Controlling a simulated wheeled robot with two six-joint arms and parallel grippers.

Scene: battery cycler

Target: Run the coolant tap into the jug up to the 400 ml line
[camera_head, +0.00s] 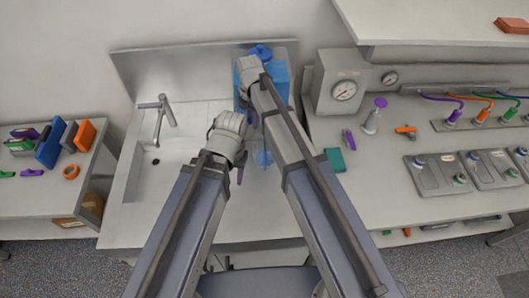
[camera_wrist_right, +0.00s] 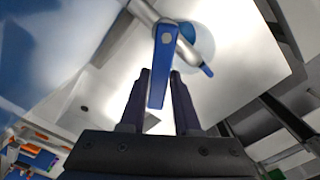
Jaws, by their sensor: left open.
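A blue coolant tank (camera_head: 279,82) stands at the back right of the sink counter, partly hidden by my right arm. The clear, bluish jug (camera_head: 263,157) stands below it, partly covered by my arms; its level and marks are unreadable. My left gripper (camera_head: 240,174) is open beside the jug, on its left. My right gripper (camera_head: 245,108) is at the tank's front. In the right wrist view, a blue tap lever (camera_wrist_right: 162,68) lies between the fingertips of my right gripper (camera_wrist_right: 160,73). Whether they press on it is unclear.
A sink (camera_head: 160,165) with a grey faucet (camera_head: 160,112) lies left of my arms. A gauge box (camera_head: 342,92), a teal block (camera_head: 335,160) and battery holders (camera_head: 432,175) are on the right bench. Coloured items sit on the left table (camera_head: 70,195).

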